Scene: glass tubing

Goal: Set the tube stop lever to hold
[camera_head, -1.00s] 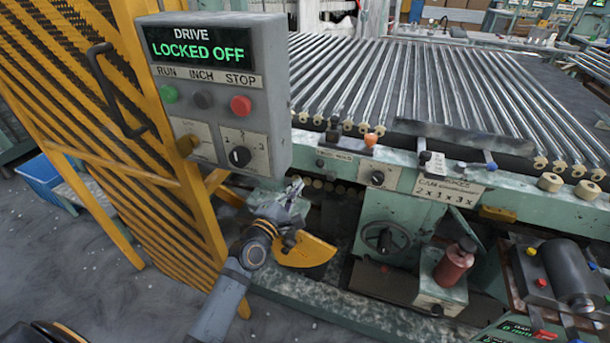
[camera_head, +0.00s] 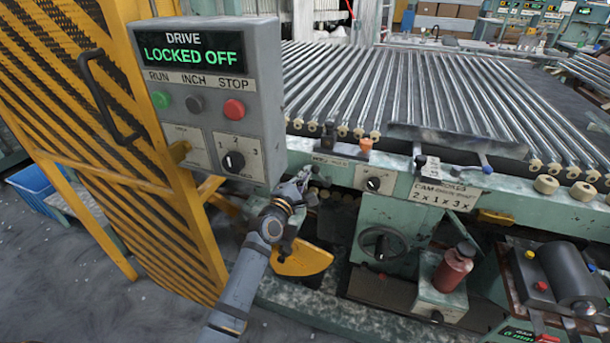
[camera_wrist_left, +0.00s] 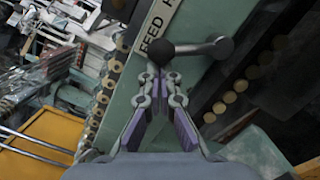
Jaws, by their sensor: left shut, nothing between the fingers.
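A short lever with a black ball knob (camera_wrist_left: 160,53) and a grey rod shows in the left wrist view. It lies beside a white label that reads "FEED H", with the rest cut off, on the green machine rail (camera_wrist_left: 190,22). My left gripper (camera_wrist_left: 162,82) is shut and empty, its fingertips close to the ball knob; I cannot tell whether they touch it. In the head view my left gripper (camera_head: 304,182) is at the front of the rail, just below the feed label (camera_head: 330,160). The lever is hard to make out there. My right gripper is not in view.
The grey drive box (camera_head: 215,100) reads "LOCKED OFF" and hangs left of the gripper, near the yellow guard (camera_head: 165,200). A round selector (camera_head: 373,183) is right of the gripper. A handwheel (camera_head: 382,243) and a red bottle (camera_head: 454,267) are lower right.

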